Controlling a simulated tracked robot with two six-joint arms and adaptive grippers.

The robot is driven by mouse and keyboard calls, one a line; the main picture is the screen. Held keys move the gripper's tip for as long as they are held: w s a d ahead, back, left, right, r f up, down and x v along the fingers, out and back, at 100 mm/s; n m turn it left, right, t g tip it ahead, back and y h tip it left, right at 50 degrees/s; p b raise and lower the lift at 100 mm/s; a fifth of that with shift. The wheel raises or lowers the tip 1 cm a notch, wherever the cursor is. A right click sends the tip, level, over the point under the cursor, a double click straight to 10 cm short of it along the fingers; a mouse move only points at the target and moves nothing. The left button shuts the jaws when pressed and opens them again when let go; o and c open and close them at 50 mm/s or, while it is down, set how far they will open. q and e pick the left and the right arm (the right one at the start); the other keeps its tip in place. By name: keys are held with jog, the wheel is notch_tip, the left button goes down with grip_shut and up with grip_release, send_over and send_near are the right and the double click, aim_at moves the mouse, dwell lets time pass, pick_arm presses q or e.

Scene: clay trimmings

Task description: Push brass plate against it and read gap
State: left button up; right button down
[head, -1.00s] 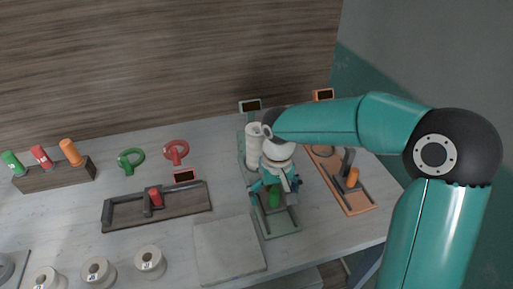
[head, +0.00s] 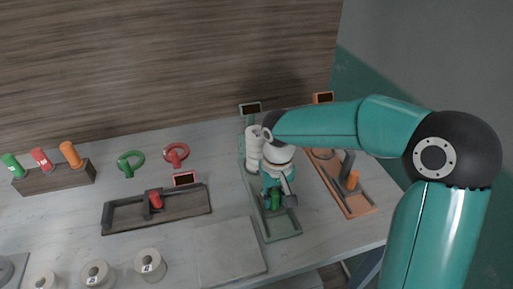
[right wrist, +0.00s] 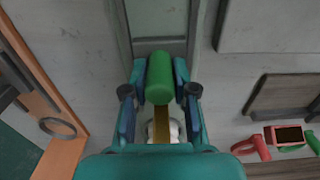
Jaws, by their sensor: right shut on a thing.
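The green gauge tray (head: 284,228) lies on the table with a small display (head: 250,108) at its far end. A white cylinder (head: 253,146) stands in its far part. My right gripper (head: 278,199) is over the tray, shut on a green handle (right wrist: 160,78); the handle also shows in the head view (head: 275,204). In the right wrist view the brass plate (right wrist: 166,127) is partly visible beyond the handle, toward a whitish round thing (right wrist: 163,131). Whether they touch is hidden. The display reading is too small to tell. My left gripper is not in view.
An orange gauge tray (head: 360,206) stands close on the right. A dark tray (head: 185,215) with a red handle is at left. A grey slab (head: 230,250) lies beside the green tray. Several white spools (head: 150,262) stand at the front left.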

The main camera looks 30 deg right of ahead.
jog(key=shift+s+f, duration=0.1)
jog(key=shift+f, duration=0.15)
jog(key=shift+w, duration=0.2)
jog(key=shift+w+d+p, duration=0.2)
jog(key=shift+w+p, duration=0.3)
jog(key=shift+w, duration=0.4)
jog(key=shift+w+d+p, duration=0.25)
jog(key=shift+w+p, duration=0.25)
jog(key=shift+w, duration=0.45)
jog(key=shift+w+d+p, duration=0.2)
jog(key=shift+w+p, duration=0.3)
jog(key=shift+w, duration=0.4)
jog(key=shift+w+d+p, duration=0.15)
jog(key=shift+w+p, duration=0.2)
jog(key=shift+w, duration=0.2)
dwell(0.4)
grip_release()
jog(key=shift+r, duration=0.1)
dwell(0.3)
